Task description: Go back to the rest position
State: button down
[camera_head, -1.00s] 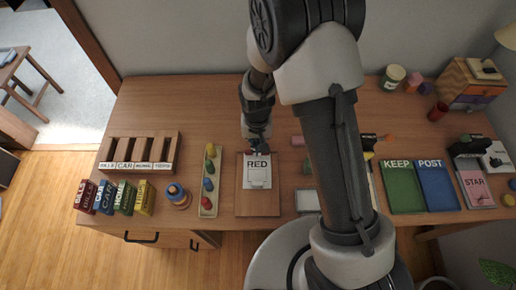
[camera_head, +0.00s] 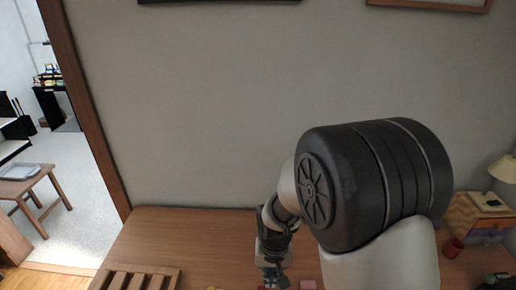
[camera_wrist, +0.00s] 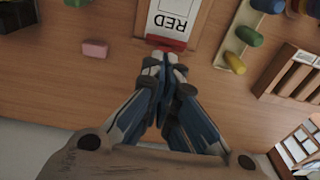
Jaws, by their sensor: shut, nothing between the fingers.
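My gripper (camera_wrist: 163,65) is shut and empty in the wrist view. Its fingertips are together just beside the red clip (camera_wrist: 166,43) of a board holding a white card marked RED (camera_wrist: 172,14). I cannot tell whether they touch the clip. In the head view my gripper (camera_head: 272,278) is low in the picture over the wooden desk (camera_head: 190,225), partly cut off by the bottom edge. My arm fills the lower right of that view.
In the wrist view a pink block (camera_wrist: 95,48) lies left of the gripper. A tray (camera_wrist: 238,32) with coloured pegs and a slotted wooden rack (camera_wrist: 292,75) are at right. The head view shows a lamp (camera_head: 504,168) and a red cup (camera_head: 453,248) at right.

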jog(key=s+d+r+t, duration=0.1)
jog(key=s+d+r, duration=0.2)
jog(key=r, duration=0.5)
jog(key=s+d+r+t, duration=0.1)
jog(key=s+d+r, duration=0.2)
jog(key=r, duration=0.5)
jog(key=s+d+r+t, duration=0.1)
jog(key=s+d+r, duration=0.1)
jog(key=s+r, duration=0.2)
jog(key=s+d+r, duration=0.2)
jog(key=s+r, duration=0.1)
jog(key=s, duration=0.6)
jog(key=shift+s+d+r+t, duration=0.2)
jog(key=shift+d+r+t, duration=0.1)
jog(key=shift+r+t, duration=0.1)
